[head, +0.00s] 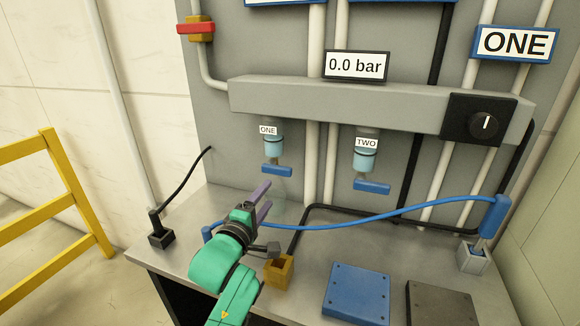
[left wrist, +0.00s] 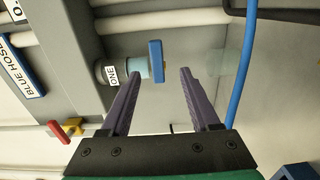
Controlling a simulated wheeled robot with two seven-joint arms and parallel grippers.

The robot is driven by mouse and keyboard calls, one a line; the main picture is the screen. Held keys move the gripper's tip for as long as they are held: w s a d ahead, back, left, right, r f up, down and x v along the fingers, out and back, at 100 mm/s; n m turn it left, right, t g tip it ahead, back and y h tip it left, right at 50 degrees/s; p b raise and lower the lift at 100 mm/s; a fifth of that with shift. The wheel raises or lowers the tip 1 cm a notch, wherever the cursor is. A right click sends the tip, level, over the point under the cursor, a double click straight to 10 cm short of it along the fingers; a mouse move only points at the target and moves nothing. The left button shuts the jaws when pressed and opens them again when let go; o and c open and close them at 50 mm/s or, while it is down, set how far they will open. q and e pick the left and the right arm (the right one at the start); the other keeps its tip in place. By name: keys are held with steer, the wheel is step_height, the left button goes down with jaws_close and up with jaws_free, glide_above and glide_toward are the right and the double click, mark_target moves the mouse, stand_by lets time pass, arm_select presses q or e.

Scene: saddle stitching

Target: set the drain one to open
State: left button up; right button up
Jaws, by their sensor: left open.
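Drain one is the blue handle (head: 277,170) below the pale-blue bowl labelled ONE (head: 273,143), under the grey manifold. In the head view the handle lies roughly crosswise. In the left wrist view the handle (left wrist: 156,59) is ahead, centred between the finger lines and just beyond the tips. My left gripper (head: 268,195) is open and empty, a little below and in front of the handle, apparently apart from it. A similar blue handle (head: 371,187) hangs under the bowl labelled TWO (head: 366,158). My right gripper is not in view.
A display (head: 356,65) reads 0.0 bar. A black knob (head: 485,122) is at the manifold's right end. A blue hose (head: 390,215) arcs above the bench. An ochre block (head: 279,270) stands beside my left arm. A blue plate (head: 357,292) lies front right.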

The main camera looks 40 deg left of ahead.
mark_target(283, 174)
arm_select(q)
steer(key=x, duration=0.3)
steer(key=p+x, duration=0.1)
steer(key=x, duration=0.2)
steer(key=r+p+x, duration=0.1)
steer(key=x, duration=0.2)
steer(key=shift+w, duration=0.1)
steer(key=x, duration=0.3)
steer(key=shift+w, duration=0.1)
steer(key=shift+a+f, duration=0.1)
steer(key=shift+c, duration=0.3)
jaws_close()
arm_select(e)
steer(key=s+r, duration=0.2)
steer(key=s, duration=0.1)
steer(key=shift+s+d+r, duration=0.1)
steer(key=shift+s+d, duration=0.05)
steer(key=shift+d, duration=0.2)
arm_select(q)
steer(key=shift+f, duration=0.15)
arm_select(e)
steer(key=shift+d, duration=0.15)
